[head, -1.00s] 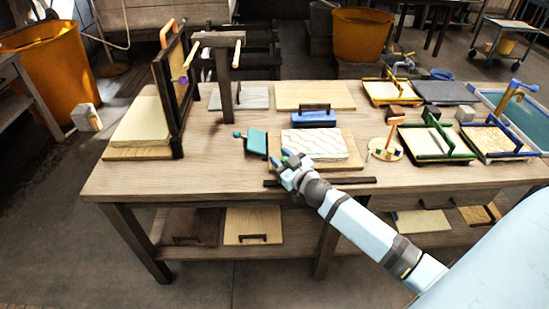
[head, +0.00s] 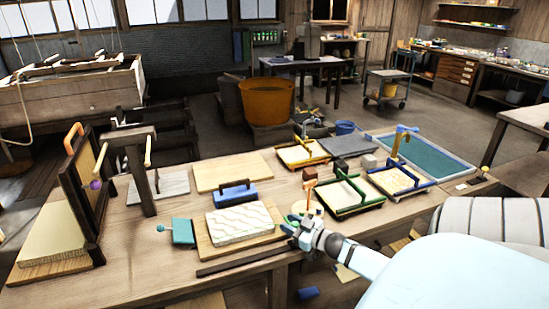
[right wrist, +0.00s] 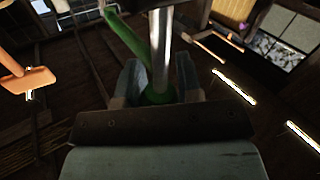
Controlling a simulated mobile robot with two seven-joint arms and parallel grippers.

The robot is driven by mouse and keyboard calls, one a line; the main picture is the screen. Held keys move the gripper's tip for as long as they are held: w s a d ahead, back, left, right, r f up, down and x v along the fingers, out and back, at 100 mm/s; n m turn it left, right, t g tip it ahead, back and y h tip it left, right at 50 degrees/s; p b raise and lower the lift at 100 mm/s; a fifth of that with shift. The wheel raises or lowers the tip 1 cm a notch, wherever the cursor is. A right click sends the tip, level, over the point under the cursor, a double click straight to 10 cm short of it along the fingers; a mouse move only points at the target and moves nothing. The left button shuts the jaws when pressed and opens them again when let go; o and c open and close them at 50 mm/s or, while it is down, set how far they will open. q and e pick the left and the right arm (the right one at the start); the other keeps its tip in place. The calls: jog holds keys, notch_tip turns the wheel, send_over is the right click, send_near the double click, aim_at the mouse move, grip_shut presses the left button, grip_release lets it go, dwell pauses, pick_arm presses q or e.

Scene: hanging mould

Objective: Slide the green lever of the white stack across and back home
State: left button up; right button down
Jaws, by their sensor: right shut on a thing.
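In the head view my right gripper (head: 294,232) is at the front edge of a pale round base (head: 302,208), which has small coloured parts and an upright orange paddle (head: 310,187). In the right wrist view the fingers are shut around a green piece, which I take for the green lever (right wrist: 156,97). A bright metal rod (right wrist: 161,45) rises by it, and a green bar (right wrist: 128,38) slants up to the left. The gripper hides the lever in the head view. My left gripper is not in view.
Left of my right gripper, a white wavy slab (head: 240,222) lies on a board. A green-framed tray (head: 345,196) is close on the right. A hanging frame (head: 88,195) stands at the far left.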

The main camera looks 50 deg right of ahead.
jog(key=shift+s+d, duration=0.2)
jog(key=shift+d, duration=0.15)
jog(key=c, duration=0.9)
grip_release()
jog(key=shift+d, duration=0.15)
jog(key=shift+o, duration=0.6)
jog(key=shift+s, duration=0.15)
jog(key=shift+s, duration=0.3)
jog(key=s, duration=1.3)
jog(key=shift+d, duration=0.25)
